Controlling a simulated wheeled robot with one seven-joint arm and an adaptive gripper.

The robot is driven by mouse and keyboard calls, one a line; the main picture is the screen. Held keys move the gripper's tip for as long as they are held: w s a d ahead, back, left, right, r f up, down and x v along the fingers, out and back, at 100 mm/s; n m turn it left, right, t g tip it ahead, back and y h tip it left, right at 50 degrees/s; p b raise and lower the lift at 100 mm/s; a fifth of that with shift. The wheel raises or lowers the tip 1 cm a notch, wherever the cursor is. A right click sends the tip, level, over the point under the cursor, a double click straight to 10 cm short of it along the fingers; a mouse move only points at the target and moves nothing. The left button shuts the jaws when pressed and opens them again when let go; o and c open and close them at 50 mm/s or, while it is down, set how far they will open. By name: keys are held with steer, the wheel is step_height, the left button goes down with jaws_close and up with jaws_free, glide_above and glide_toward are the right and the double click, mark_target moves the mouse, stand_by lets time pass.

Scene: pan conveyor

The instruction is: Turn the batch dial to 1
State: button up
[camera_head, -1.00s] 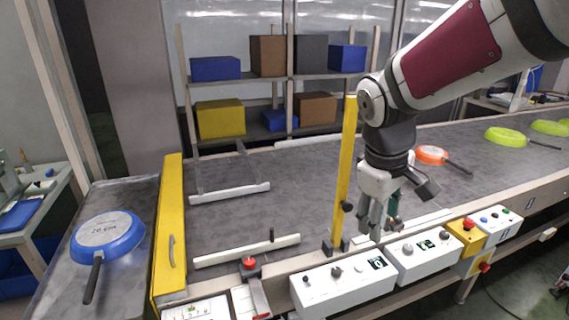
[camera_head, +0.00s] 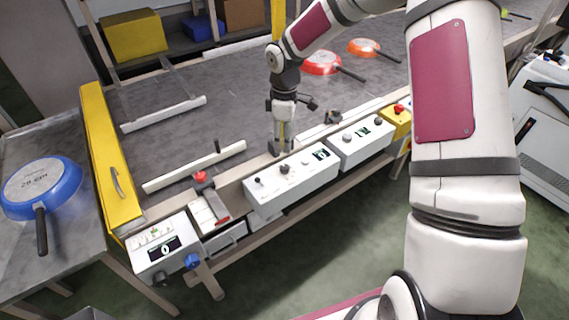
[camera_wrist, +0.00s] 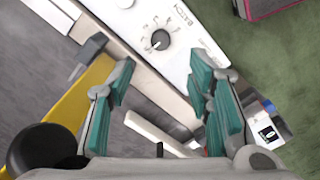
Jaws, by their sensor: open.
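The batch dial (camera_wrist: 160,39) is a dark round knob on a white control box (camera_wrist: 186,14), with lettering beside it that seems to read BATCH. In the head view the box (camera_head: 262,205) stands at the conveyor's front edge; the middle knob (camera_head: 284,169) appears to be this dial. My gripper (camera_head: 282,144) is just behind the box and above its level, pointing down. In the wrist view my gripper (camera_wrist: 165,78) has its teal-padded fingers apart with nothing between them. The dial lies beyond the fingertips, apart from them. The number its pointer marks is too small to read.
A second white box (camera_head: 362,146) and a yellow box with a red button (camera_head: 396,122) stand to the right. Red (camera_head: 322,63) and orange (camera_head: 364,46) pans lie on the belt.

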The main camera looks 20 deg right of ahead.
mark_target(285, 167)
step_height(285, 167, down, 11)
steer(key=shift+f+p, duration=0.1)
steer(key=shift+p, duration=0.35)
steer(key=shift+c, duration=0.5)
jaws_close()
